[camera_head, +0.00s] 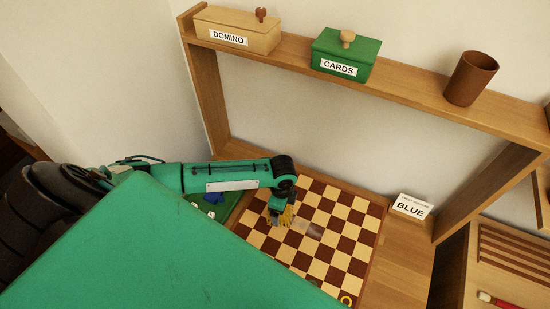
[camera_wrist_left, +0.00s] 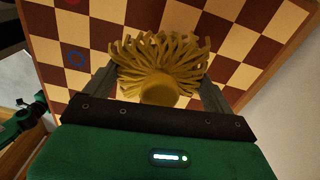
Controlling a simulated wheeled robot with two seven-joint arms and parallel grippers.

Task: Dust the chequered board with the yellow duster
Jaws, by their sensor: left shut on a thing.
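The chequered board (camera_head: 335,240) lies on the lower shelf in brown and cream squares. It also fills the upper part of the left wrist view (camera_wrist_left: 252,48). A greyish smudge (camera_head: 311,228) shows on its middle squares. My left gripper (camera_head: 279,212) is over the board's left part, shut on the yellow duster (camera_head: 288,215). In the left wrist view the duster's strands (camera_wrist_left: 158,52) fan out between the fingers, against or just above the board; I cannot tell which. Its handle is mostly hidden by the gripper. My right gripper is not in view.
A green tray (camera_head: 222,212) with a blue piece and dice is left of the board. A BLUE sign (camera_head: 411,207) stands right of it. Above, a shelf holds a DOMINO box (camera_head: 238,32), a green CARDS box (camera_head: 345,58) and a brown cup (camera_head: 470,78). A yellow ring (camera_head: 346,299) lies at the board's near corner.

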